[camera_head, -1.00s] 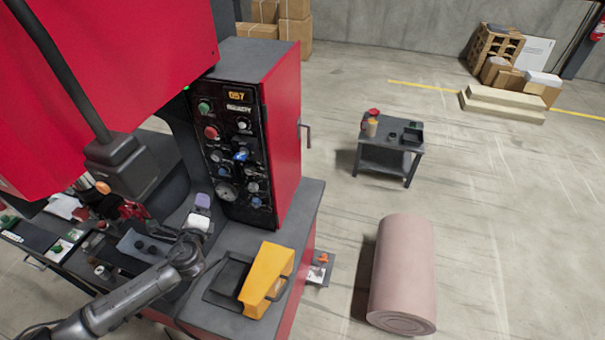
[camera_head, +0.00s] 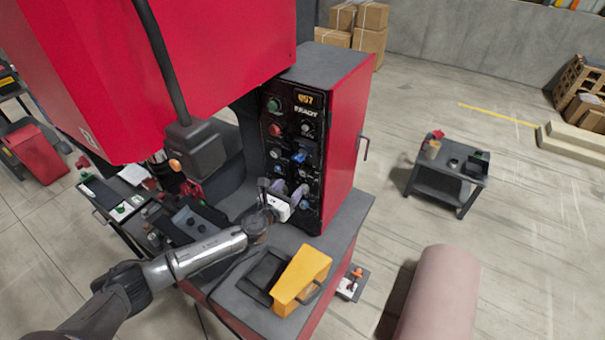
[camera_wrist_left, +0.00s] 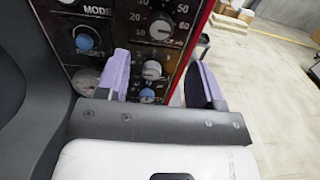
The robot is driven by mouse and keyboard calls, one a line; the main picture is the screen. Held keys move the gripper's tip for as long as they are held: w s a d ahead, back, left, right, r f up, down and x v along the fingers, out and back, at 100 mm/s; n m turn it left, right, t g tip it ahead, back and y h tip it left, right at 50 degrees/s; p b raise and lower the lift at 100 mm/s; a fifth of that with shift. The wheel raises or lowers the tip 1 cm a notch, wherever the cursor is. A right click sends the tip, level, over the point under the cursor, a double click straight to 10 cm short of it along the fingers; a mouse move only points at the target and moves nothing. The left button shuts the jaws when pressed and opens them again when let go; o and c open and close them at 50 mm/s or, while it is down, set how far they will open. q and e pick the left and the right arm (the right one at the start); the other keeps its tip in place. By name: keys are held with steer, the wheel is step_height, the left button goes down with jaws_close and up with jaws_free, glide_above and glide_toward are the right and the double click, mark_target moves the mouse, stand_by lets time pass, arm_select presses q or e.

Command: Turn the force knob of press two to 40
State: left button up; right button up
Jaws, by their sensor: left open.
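The press's black control panel (camera_head: 291,142) stands at the centre of the head view, with a display, buttons and several knobs. In the left wrist view, a grey knob (camera_wrist_left: 160,28) has a white number scale around it, with 50 and 60 readable; its exact setting is unclear. Below it is another grey knob (camera_wrist_left: 152,69), between my finger lines in the picture. My left gripper (camera_head: 290,189) is open with purple fingers, in front of the lower panel; it also shows in the left wrist view (camera_wrist_left: 163,66). I cannot tell whether it touches a knob. My right gripper is out of view.
A yellow box-like item (camera_head: 301,278) stands on the press ledge below my arm. A small grey cart (camera_head: 447,181) and a pink roll (camera_head: 438,300) stand right on open floor.

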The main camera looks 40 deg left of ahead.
mark_target(303, 174)
arm_select(q)
steer(key=w, duration=0.5)
steer(key=w+a, duration=0.1)
steer(key=w, duration=0.2)
steer(key=shift+w+b, duration=0.1)
steer(key=shift+b, duration=0.3)
steer(key=c, duration=0.9)
